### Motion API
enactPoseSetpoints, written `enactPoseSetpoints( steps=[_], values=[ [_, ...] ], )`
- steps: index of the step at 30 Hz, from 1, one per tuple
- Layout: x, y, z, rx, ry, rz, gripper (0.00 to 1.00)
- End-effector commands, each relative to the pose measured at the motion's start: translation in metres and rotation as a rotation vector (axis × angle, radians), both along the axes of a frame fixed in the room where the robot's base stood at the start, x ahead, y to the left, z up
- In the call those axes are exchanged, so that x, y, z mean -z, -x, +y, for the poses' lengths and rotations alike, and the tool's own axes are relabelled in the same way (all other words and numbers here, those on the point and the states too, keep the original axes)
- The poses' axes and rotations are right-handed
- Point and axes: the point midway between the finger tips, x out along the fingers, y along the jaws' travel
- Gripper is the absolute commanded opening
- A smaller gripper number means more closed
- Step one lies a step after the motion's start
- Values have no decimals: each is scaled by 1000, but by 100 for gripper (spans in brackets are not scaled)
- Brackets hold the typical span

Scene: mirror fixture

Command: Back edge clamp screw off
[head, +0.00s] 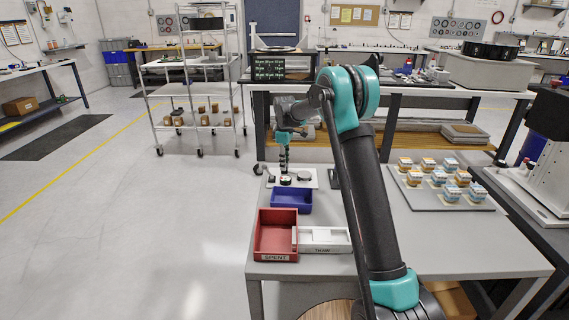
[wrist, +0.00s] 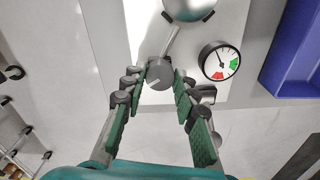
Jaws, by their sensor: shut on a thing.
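The clamp screw's round grey knob (wrist: 158,74) shows in the wrist view at the edge of the white fixture plate (wrist: 140,28). My gripper (wrist: 160,80) has its two green-padded fingers on either side of the knob, shut on it. A round mirror (wrist: 190,6) in dark clips sits just beyond, partly cut off by the frame, with a grey rod between it and the knob. In the head view my gripper (head: 284,166) points down over the white plate (head: 312,183); the knob is too small to make out there. Whether the screw is still threaded in cannot be told.
A dial gauge (wrist: 220,61) with green and red zones sits close to the right finger. A blue bin (head: 291,207), a red bin marked SPENT (head: 276,254) and a white tray (head: 324,248) stand nearer. A grey tray (head: 429,200) holds several small boxes at right.

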Motion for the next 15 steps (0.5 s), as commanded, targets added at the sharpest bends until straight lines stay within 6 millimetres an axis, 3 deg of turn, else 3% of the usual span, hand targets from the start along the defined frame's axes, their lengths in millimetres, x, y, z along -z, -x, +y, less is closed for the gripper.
enactPoseSetpoints(
  steps=[15],
  values=[
    [0, 0, 0, -467, -1, -1, 0]
  ],
)
